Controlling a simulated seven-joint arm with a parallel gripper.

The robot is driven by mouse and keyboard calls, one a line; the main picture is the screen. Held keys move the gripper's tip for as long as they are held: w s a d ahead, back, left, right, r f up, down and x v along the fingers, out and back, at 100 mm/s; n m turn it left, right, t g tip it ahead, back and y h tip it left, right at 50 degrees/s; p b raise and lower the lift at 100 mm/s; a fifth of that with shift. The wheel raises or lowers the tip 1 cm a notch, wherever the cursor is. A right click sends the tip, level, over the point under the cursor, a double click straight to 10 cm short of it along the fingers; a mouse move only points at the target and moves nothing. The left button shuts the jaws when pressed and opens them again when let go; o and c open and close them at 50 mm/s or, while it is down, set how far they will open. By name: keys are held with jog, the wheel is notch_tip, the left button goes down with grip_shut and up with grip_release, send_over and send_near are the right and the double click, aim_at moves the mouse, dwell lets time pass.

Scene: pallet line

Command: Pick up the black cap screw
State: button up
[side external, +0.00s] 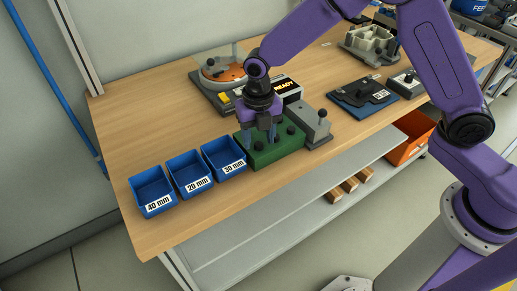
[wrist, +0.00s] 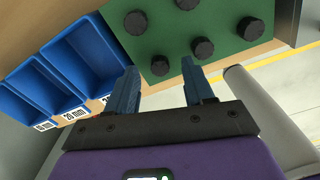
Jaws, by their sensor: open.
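Several black cap screws stand in a green block (side external: 267,158) on the wooden table. The block also shows at the top of the wrist view (wrist: 178,46). My gripper (side external: 262,138) is right over the block, pointing down, with its blue fingers apart. In the wrist view, one black cap screw (wrist: 160,65) appears between the open fingertips (wrist: 159,68), and another (wrist: 202,47) shows just beyond the right fingertip. Nothing is seen held. I cannot tell whether the fingers touch a screw. In the side view the fingers hide part of the block.
Blue bins labelled 40 mm (side external: 153,191), 20 mm (side external: 189,172) and 30 mm (side external: 224,156) stand left of the block. A grey block with a black knob (side external: 314,126) is close on its right. Behind are a READY display (side external: 284,87) and an orange round fixture (side external: 222,71).

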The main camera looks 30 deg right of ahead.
jog(key=shift+f, duration=0.6)
grip_shut()
jog(key=shift+r, duration=0.1)
